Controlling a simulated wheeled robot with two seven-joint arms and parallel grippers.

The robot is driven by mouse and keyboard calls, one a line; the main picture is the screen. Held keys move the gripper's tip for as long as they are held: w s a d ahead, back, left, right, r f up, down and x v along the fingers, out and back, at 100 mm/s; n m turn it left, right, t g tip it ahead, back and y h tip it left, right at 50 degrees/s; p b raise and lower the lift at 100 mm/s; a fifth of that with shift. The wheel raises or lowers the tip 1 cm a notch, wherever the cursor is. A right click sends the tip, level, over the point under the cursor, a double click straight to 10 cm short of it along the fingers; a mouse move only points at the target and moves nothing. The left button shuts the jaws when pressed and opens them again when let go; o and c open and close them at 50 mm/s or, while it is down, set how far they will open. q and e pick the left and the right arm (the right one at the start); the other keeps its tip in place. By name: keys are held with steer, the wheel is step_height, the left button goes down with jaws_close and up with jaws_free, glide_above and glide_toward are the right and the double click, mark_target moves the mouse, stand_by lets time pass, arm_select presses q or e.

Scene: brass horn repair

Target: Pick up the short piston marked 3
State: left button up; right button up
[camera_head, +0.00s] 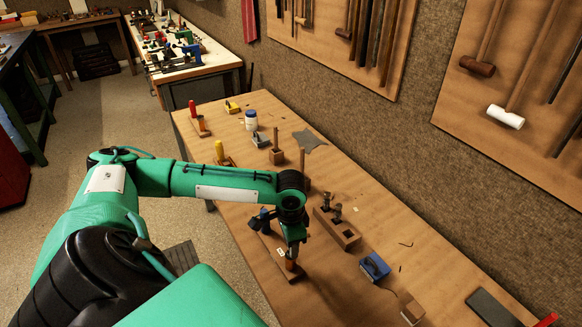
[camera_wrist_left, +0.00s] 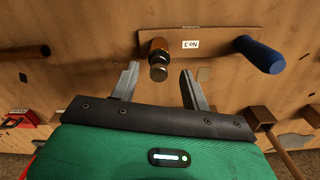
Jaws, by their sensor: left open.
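A wooden stand (camera_wrist_left: 207,47) carries a white label (camera_wrist_left: 191,44) that reads "No 3", upside down in the left wrist view. At one end stands a short amber-brown piston with a metallic tip (camera_wrist_left: 158,60); at the other end is a taller blue cylinder (camera_wrist_left: 262,56). The stand also shows in the head view (camera_head: 268,249), partly hidden by my arm. In the head view, the left gripper (camera_head: 291,250) is low over the near end of the stand.
To the right on the bench (camera_head: 330,285) are a wooden block with metal parts (camera_head: 338,228), a blue item (camera_head: 375,266), a small wooden block (camera_head: 411,308) and a dark slab (camera_head: 492,307). A jar (camera_head: 251,120) stands farther back.

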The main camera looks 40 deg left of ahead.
arm_select(q)
step_height(320, 180, down, 2)
steer(key=shift+f, duration=0.25)
steer(key=shift+d+f, duration=0.1)
steer(key=shift+f, duration=0.3)
jaws_close()
arm_select(e)
steer(key=shift+s+d+r, duration=0.15)
steer(key=shift+s+r, duration=0.25)
steer(key=shift+s, duration=0.15)
arm_select(q)
steer(key=shift+r, duration=0.2)
